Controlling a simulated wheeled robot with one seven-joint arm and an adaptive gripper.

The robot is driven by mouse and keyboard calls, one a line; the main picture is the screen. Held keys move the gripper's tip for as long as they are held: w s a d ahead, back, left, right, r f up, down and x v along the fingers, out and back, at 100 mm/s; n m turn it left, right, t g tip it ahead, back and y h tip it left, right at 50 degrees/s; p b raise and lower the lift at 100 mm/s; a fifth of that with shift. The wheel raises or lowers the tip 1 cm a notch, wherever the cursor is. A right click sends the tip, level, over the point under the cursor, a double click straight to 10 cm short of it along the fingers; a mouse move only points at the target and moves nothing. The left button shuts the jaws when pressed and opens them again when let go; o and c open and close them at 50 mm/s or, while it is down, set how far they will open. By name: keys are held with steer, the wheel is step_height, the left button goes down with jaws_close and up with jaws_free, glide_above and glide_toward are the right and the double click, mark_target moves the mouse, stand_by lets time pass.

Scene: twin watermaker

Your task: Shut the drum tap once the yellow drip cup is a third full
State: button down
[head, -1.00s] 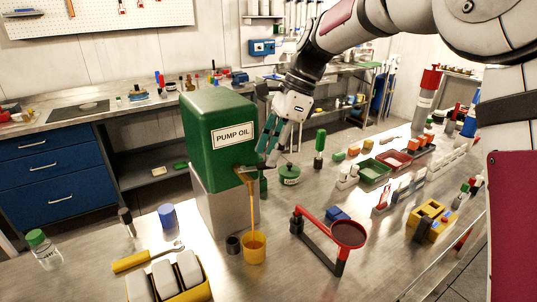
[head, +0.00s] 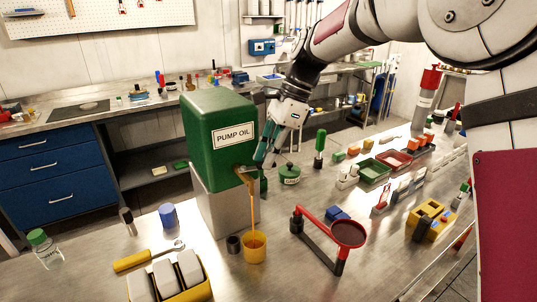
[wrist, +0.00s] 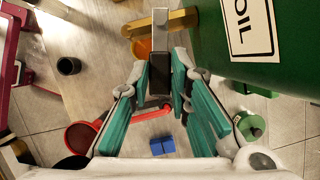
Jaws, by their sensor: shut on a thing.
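The green drum (head: 215,130), labelled PUMP OIL, stands on a grey block. Its brass tap (head: 245,172) juts from the lower front and also shows in the wrist view (wrist: 143,27). An amber stream runs from the tap into the yellow drip cup (head: 254,252) on the table below. Oil shows inside the cup, but its exact level is hard to read. The cup is mostly hidden behind the tap in the wrist view (wrist: 141,46). My gripper (head: 262,160) is at the tap, its teal fingers (wrist: 162,78) shut on the tap's dark lever (wrist: 160,88).
A small dark cup (head: 233,244) stands just left of the drip cup. A red-and-black stand with a round dish (head: 348,234) is to the right. A green lidded pot (head: 289,175) is behind my gripper. A yellow-handled wrench (head: 133,261) lies at front left.

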steer(key=shift+w+a+n+g+h, duration=0.2)
steer(key=shift+w+n+g+h, duration=0.15)
steer(key=shift+n, duration=0.55)
steer(key=c, duration=1.5)
jaws_free()
steer(key=v, duration=1.2)
steer(key=shift+d, duration=0.15)
